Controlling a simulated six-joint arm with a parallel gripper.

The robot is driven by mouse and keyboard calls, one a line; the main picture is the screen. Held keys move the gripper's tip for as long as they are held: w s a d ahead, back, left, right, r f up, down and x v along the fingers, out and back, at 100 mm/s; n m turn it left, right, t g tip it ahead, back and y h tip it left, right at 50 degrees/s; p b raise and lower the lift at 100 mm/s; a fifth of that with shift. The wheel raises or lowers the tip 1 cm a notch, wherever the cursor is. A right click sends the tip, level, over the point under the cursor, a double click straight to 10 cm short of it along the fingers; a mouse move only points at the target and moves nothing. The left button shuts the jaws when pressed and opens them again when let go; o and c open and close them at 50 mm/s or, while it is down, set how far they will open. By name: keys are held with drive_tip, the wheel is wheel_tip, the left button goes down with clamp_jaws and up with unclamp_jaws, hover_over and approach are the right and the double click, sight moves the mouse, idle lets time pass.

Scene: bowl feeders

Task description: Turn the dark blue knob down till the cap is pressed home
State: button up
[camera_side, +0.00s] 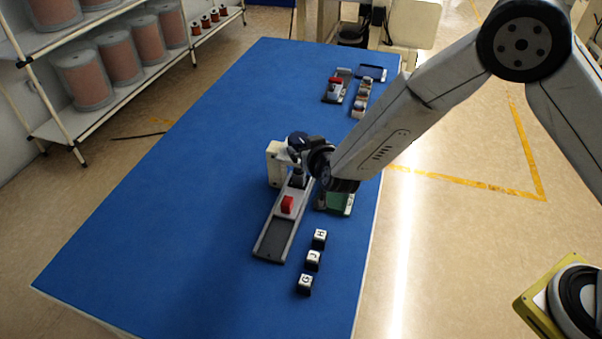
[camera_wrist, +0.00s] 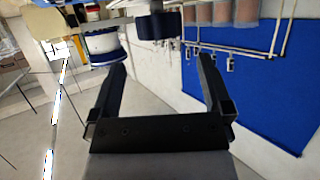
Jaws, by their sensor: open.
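The dark blue knob (camera_side: 297,139) sits at the top of a beige press (camera_side: 275,163) on the blue table. It appears in the wrist view as a dark blue cylinder (camera_wrist: 158,25), just beyond the fingertips and roughly centred between them. My gripper (camera_side: 308,153) is beside the knob on its right in the side view. In the wrist view my gripper (camera_wrist: 155,62) is open, with nothing between its two black fingers. Whether a finger touches the knob cannot be told. The cap under the press is not clearly visible.
A grey rail (camera_side: 273,243) with a red block (camera_side: 287,204) runs forward from the press. A green board (camera_side: 340,202) lies to its right. Several lettered keycaps (camera_side: 312,258) stand in front. Small trays (camera_side: 371,72) lie at the far end. The table's left side is bare.

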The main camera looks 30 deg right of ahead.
sight(300, 140)
drive_tip(key=shift+w, duration=0.1)
drive_tip(key=shift+x, duration=3.8)
drive_tip(key=c, duration=1.1)
